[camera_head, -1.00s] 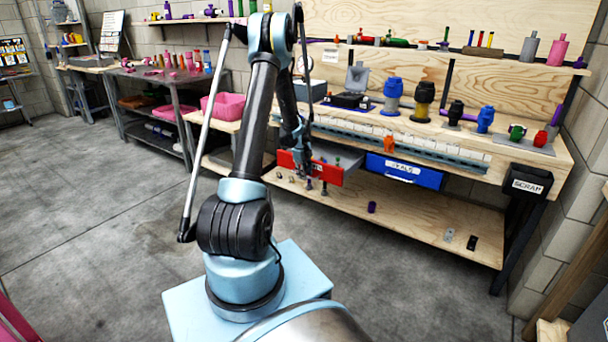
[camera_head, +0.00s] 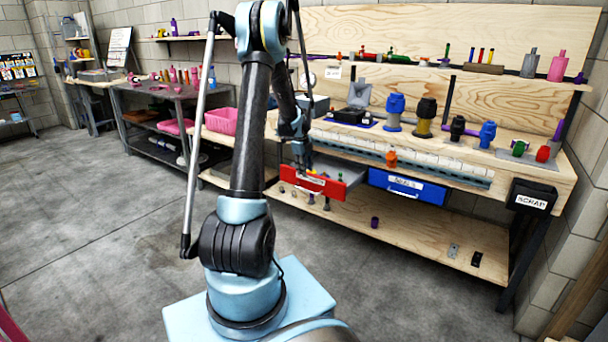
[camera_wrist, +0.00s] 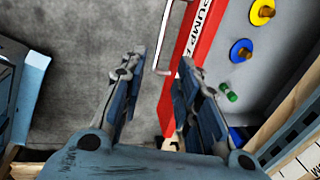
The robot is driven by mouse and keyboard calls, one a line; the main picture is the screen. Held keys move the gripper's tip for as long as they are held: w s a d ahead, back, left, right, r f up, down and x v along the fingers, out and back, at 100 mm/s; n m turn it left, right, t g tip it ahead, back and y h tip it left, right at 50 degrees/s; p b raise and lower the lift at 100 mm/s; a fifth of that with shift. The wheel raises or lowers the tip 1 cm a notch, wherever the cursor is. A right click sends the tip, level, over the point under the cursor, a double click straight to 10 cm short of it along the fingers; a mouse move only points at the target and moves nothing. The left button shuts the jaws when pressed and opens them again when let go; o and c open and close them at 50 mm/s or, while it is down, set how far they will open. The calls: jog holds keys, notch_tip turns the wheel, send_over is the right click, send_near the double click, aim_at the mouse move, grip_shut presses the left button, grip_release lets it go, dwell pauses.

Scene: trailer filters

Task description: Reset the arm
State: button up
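My arm rises in front of the workbench in the head view. My gripper (camera_head: 304,170) hangs small and partly hidden at the red drawer (camera_head: 328,188). In the wrist view my gripper (camera_wrist: 158,75) is open, its two blue-grey fingers apart with nothing held. The red drawer's labelled front (camera_wrist: 200,45) and its pale handle (camera_wrist: 166,35) show ahead of the fingers. The handle lies between the fingertips in the picture; I cannot tell any contact. The drawer is pulled out and holds a yellow disc (camera_wrist: 262,12), a blue disc (camera_wrist: 240,51) and a green piece (camera_wrist: 228,92).
A blue drawer (camera_head: 408,186) is right of the red one. The bench top holds blue and black-yellow cylinders (camera_head: 425,117) and small parts. A black scrap bin (camera_head: 531,196) hangs at the right end. A pink bin (camera_head: 221,120) stands left. The floor (camera_head: 90,215) at left is clear.

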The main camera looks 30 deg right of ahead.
jog(key=shift+r, duration=0.1)
dwell(0.5)
jog(key=s+a+r+n, duration=0.3)
jog(key=a+r+n, duration=0.2)
jog(key=a, duration=0.5)
jog(key=s+a+r+n+t, duration=0.1)
jog(key=s+a+r+n, duration=0.3)
jog(key=a, duration=0.6)
jog(key=s+a+r+n, duration=0.1)
jog(key=a+r+n, duration=0.5)
jog(key=a, duration=0.4)
jog(key=s+a+f+n+y, duration=0.1)
jog(key=s+a+f+n, duration=0.2)
jog(key=s+a+n, duration=0.5)
jog(key=s+a+f+n+y, duration=0.1)
jog(key=s+a+f+n, duration=0.3)
jog(key=s+a+n, duration=0.4)
jog(key=s+a, duration=0.3)
jog(key=s, duration=0.4)
jog(key=shift+s+n, duration=0.15)
jog(key=shift+n, duration=0.25)
